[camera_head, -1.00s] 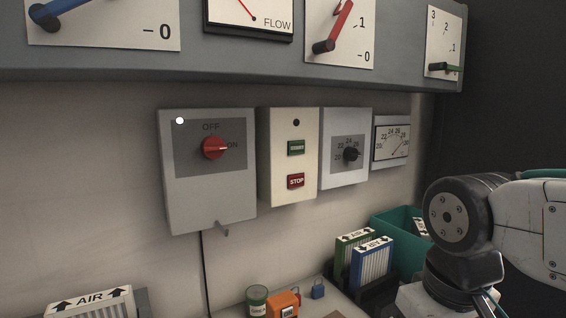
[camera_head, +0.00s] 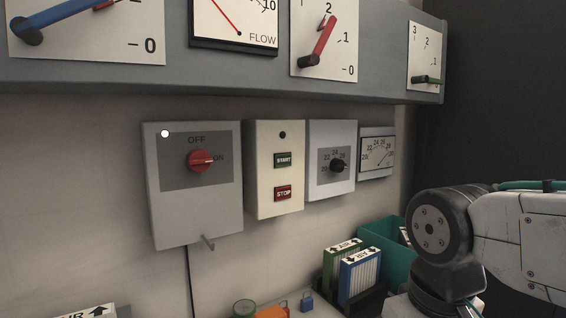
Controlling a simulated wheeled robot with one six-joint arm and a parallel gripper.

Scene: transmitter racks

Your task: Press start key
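The green START key (camera_head: 283,160) sits on a cream control box (camera_head: 263,205) on the wall, near the middle of the view. A red STOP key (camera_head: 283,193) is below it, and a small dark round lamp or hole (camera_head: 282,135) is above it. Nothing covers the START key. My arm shows at the lower right, well apart from the box. My gripper is not in view.
A grey switch box (camera_head: 172,220) with a red knob (camera_head: 200,161) pointing to ON is left of the cream box. A black-dial box (camera_head: 329,192) and a gauge (camera_head: 377,155) are to the right. A grey panel overhangs above. Filters (camera_head: 360,277) and a teal bin (camera_head: 388,240) stand below.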

